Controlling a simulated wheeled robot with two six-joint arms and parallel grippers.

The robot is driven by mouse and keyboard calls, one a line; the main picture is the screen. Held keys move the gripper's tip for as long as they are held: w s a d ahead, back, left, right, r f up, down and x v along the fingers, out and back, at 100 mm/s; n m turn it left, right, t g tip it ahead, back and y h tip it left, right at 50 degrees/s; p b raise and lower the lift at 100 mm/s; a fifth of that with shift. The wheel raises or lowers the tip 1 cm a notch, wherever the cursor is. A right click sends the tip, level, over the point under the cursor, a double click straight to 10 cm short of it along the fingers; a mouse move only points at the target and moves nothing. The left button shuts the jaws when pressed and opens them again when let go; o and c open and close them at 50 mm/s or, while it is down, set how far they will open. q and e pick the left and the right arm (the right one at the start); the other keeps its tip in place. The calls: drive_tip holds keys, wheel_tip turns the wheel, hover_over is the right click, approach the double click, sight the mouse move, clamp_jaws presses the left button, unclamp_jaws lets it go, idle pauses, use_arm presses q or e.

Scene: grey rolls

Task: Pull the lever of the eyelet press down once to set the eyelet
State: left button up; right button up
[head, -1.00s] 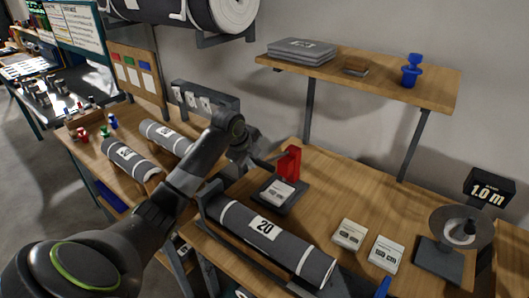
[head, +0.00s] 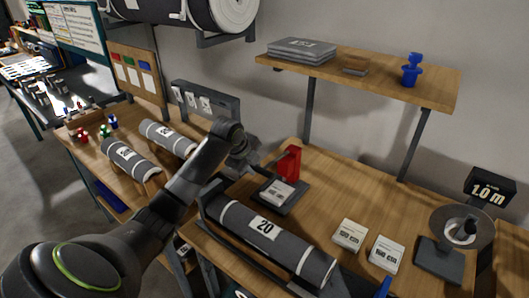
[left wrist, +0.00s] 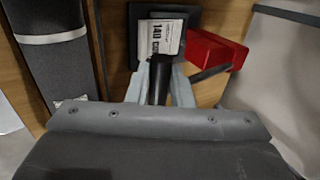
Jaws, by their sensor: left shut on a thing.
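The eyelet press has a red body (head: 289,163) on a dark base (head: 296,205), with a white printed label (head: 277,193) lying on the base. In the left wrist view the red body (left wrist: 212,52) is at the upper right, and the label (left wrist: 164,37) reads 140. My left gripper (head: 262,167) is just left of the red body, above the base. Its pale fingers (left wrist: 160,88) are shut on the dark lever handle (left wrist: 158,80). The eyelet itself cannot be made out. My right gripper is not in view.
A grey roll marked 20 (head: 265,228) lies in front of the press. A wooden shelf (head: 380,82) hangs above. Two more rolls (head: 128,158) lie on the left bench.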

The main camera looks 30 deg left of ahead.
use_arm(q)
drive_tip(key=shift+s+f, duration=0.15)
drive_tip(key=shift+f, duration=0.5)
